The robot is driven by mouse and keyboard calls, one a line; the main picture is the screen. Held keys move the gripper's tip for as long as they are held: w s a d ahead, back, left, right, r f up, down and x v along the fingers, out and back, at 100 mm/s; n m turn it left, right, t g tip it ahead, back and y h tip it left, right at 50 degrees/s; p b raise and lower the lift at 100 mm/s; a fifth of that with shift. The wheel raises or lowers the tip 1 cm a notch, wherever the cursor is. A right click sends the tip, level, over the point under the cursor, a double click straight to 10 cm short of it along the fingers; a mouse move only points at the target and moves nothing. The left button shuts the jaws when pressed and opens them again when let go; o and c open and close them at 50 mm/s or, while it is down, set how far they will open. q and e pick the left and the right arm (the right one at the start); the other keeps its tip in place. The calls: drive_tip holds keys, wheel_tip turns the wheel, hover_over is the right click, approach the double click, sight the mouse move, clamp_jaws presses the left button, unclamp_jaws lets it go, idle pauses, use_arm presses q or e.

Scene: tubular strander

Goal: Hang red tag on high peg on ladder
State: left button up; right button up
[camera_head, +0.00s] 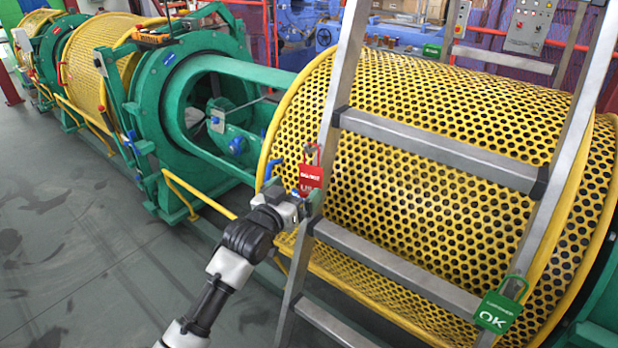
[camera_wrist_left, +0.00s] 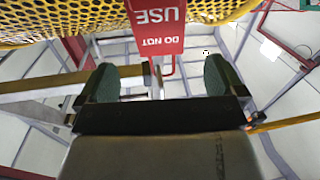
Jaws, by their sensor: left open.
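The red tag (camera_head: 311,176) hangs upright against the left rail of the ladder (camera_head: 330,140), its red loop at the top. I cannot make out the peg under the loop. My left gripper (camera_head: 305,203) is just below the tag, close to the rail. In the left wrist view the left gripper (camera_wrist_left: 160,80) is open, and the red tag (camera_wrist_left: 157,25) reads "DO NOT USE" upside down beyond the fingers, not clamped. A green "OK" tag (camera_head: 497,312) hangs low on the ladder's right rail. My right gripper is not in view.
A yellow perforated drum (camera_head: 430,120) of the strander stands close behind the ladder. A green machine frame (camera_head: 180,100) is to the left. Another green tag (camera_head: 432,51) is at the back. The grey floor (camera_head: 80,250) at the left front is clear.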

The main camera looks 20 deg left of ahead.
sight(315, 161)
use_arm(q)
drive_tip(key=p+x, duration=0.1)
drive_tip(key=x, duration=0.8)
drive_tip(key=shift+w, duration=0.2)
drive_tip(key=shift+c, duration=1)
drive_tip(key=c, duration=0.8)
drive_tip(key=shift+r+p, duration=1.15)
drive_tip(key=shift+r, duration=0.15)
drive_tip(key=shift+s, duration=0.1)
